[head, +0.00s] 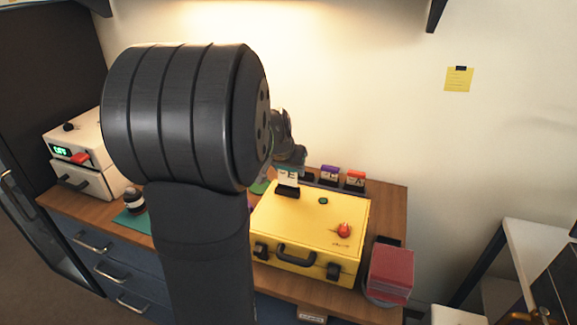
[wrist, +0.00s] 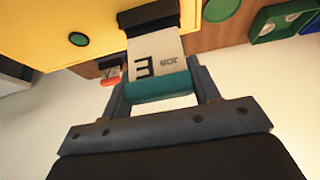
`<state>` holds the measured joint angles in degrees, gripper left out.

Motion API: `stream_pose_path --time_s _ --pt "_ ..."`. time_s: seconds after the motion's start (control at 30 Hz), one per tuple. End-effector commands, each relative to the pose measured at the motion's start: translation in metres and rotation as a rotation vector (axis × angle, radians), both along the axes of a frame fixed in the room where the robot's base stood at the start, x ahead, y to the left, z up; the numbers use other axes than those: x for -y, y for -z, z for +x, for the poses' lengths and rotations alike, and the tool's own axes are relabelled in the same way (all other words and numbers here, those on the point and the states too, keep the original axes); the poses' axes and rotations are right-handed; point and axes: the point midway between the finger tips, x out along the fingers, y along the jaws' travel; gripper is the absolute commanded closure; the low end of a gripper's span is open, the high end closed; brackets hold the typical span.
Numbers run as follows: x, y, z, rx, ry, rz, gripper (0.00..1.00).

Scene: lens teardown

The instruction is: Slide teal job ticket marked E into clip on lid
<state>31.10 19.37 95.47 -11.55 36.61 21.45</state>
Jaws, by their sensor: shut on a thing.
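The job ticket marked E (wrist: 155,55) is white with a black E and a teal grip edge (wrist: 160,87). My gripper (wrist: 158,90) is shut on that teal edge. The ticket's far end meets the black clip (wrist: 147,18) on the yellow case lid (wrist: 70,25); how deep it sits cannot be told. In the head view the ticket (head: 288,176) stands upright right at the clip (head: 287,190), near the back left of the lid (head: 310,213). My arm hides much of the gripper there.
Purple-topped (head: 329,171) and orange-topped (head: 355,177) tickets stand in dark holders behind the case. A red knob (head: 344,230) and green button (head: 323,201) are on the lid. A red box (head: 391,268) stands to the right, a white machine (head: 85,150) far left.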

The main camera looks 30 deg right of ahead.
Motion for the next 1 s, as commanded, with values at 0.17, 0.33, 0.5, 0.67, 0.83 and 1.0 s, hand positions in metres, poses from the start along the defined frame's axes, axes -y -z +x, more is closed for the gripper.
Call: stream_pose_path --time_s 0.17,0.33,0.5,0.67,0.83,1.0 --pt "0.0001 -0.0003 0.0001 0.0 0.0 0.0 0.66" --pt "0.0 -0.0004 0.0 0.0 0.0 0.0 0.66" --pt "0.0 -0.0003 0.0 0.0 0.0 0.0 0.66" --pt "0.0 0.0013 0.0 0.0 0.0 0.0 0.66" --pt "0.0 0.0047 0.0 0.0 0.0 0.0 0.66" --pt "-0.0001 0.0081 -0.0001 0.0 0.0 0.0 0.66"
